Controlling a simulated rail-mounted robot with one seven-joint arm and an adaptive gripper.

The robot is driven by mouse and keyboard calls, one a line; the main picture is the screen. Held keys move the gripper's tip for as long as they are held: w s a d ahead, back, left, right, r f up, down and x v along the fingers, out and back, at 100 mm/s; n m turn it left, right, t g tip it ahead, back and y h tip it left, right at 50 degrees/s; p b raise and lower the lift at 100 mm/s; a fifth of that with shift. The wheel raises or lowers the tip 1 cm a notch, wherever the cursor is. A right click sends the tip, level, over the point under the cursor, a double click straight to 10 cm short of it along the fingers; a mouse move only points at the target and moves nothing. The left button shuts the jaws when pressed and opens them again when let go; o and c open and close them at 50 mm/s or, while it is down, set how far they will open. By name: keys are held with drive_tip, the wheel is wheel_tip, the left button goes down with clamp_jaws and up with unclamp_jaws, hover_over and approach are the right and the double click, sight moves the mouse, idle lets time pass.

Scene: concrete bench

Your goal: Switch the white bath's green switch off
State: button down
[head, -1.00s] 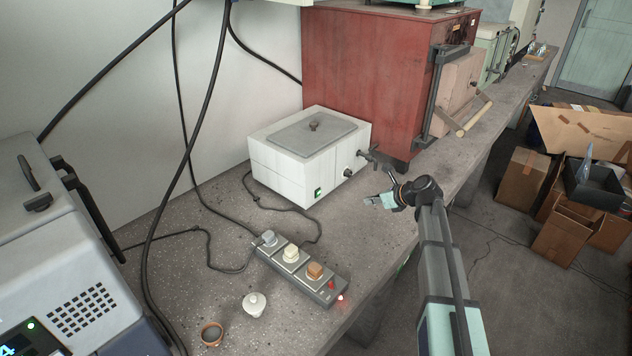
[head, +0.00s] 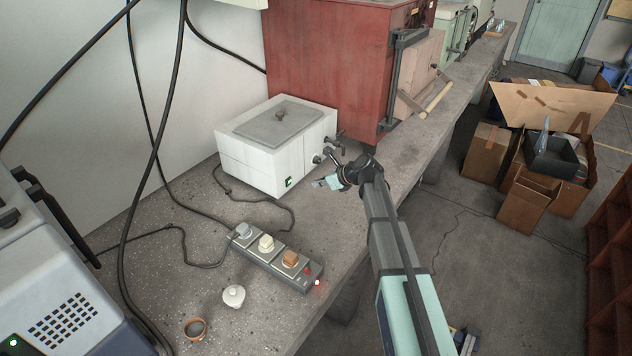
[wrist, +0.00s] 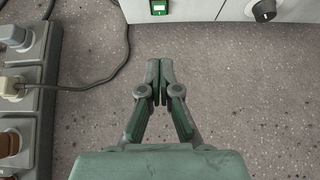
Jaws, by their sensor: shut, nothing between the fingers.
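The white bath (head: 275,145) is a box with a grey lid and a dark knob on top, standing on the concrete bench. Its green switch (head: 289,182) sits low on the front face near the left corner. In the wrist view the switch (wrist: 159,7) shows at the top edge, partly cut off, with a pale patch on it; its on or off position I cannot tell. My gripper (head: 318,184) is in front of the bath, apart from it and right of the switch in the head view. In the wrist view my gripper (wrist: 160,66) is shut and empty, below the switch.
A power strip (head: 275,262) with several plugs and a red light lies in front of the bath. A black knob (wrist: 263,10) and a tap (head: 338,143) are on the bath's front. A red furnace (head: 330,70) stands behind right. A white lidded pot (head: 233,296) sits nearer.

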sight(290, 183)
drive_tip(key=p+x, duration=0.1)
drive_tip(key=x, duration=0.7)
drive_tip(key=shift+w, duration=0.15)
drive_tip(key=shift+w+a+r+p, duration=0.15)
drive_tip(key=shift+w+a+p, duration=0.15)
drive_tip(key=shift+a, duration=0.2)
drive_tip(key=shift+w+a+r+p, duration=0.2)
drive_tip(key=shift+w+a, duration=0.15)
drive_tip(key=shift+a, duration=0.15)
drive_tip(key=shift+w+a, duration=0.3)
drive_tip(key=shift+a, duration=0.3)
